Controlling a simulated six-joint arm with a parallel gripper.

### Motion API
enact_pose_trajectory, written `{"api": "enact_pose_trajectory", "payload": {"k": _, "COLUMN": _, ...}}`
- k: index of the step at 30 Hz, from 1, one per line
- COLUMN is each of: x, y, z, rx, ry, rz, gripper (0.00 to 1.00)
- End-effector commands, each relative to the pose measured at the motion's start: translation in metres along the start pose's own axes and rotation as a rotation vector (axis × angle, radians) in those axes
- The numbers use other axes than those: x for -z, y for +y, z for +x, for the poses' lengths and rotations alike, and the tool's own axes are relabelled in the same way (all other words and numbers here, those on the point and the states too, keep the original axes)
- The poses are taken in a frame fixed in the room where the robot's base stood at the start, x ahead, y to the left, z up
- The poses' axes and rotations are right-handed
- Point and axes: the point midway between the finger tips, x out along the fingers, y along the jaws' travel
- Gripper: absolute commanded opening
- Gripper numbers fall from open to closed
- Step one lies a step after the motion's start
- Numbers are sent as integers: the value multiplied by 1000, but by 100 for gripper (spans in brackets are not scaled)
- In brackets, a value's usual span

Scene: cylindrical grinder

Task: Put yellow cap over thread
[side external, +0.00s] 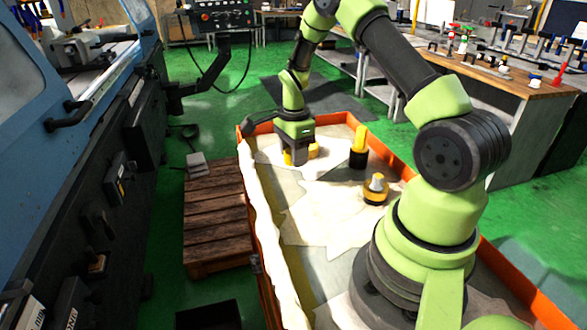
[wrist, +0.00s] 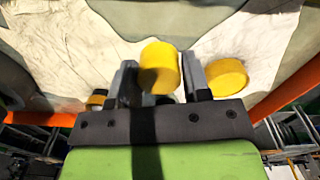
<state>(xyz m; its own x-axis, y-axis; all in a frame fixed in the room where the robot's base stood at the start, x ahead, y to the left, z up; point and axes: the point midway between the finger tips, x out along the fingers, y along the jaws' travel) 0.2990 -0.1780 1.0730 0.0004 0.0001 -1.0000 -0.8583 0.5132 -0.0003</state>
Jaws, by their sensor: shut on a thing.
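My gripper (wrist: 160,82) is shut on a yellow cap (wrist: 159,62), a short cylinder between its two grey fingers in the wrist view. In the side external view my gripper (side external: 296,158) is low over the far end of the sheet-covered tray, with yellow showing at its fingers. Whether the held cap touches the sheet cannot be told. A part with a grey threaded top on a yellow and black base (side external: 376,190) stands upright in the tray, nearer the camera and to the right of my gripper, apart from it.
Another yellow cylinder (wrist: 227,77) lies just outside the right finger. A tall yellow piece with a black base (side external: 358,148) stands farther right. The orange tray rim (side external: 390,168) surrounds the work; a wooden pallet (side external: 213,215) is left. The sheet's middle is clear.

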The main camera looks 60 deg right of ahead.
Motion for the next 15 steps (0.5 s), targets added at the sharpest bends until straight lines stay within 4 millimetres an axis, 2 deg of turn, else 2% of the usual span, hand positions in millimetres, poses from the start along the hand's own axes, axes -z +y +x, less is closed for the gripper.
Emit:
{"api": "enact_pose_trajectory", "payload": {"k": 3, "x": 0, "y": -1, "z": -22, "rx": 5, "ry": 0, "rz": 1, "gripper": 21}}
{"api": "enact_pose_trajectory", "payload": {"k": 7, "x": 10, "y": 5, "z": -37, "rx": 1, "ry": 1, "rz": 3, "gripper": 21}}
{"api": "enact_pose_trajectory", "payload": {"k": 11, "x": 44, "y": 27, "z": -45, "rx": -2, "ry": 0, "rz": 10, "gripper": 21}}
{"api": "enact_pose_trajectory", "payload": {"k": 15, "x": 86, "y": 68, "z": -51, "rx": -4, "ry": 0, "rz": 12, "gripper": 21}}
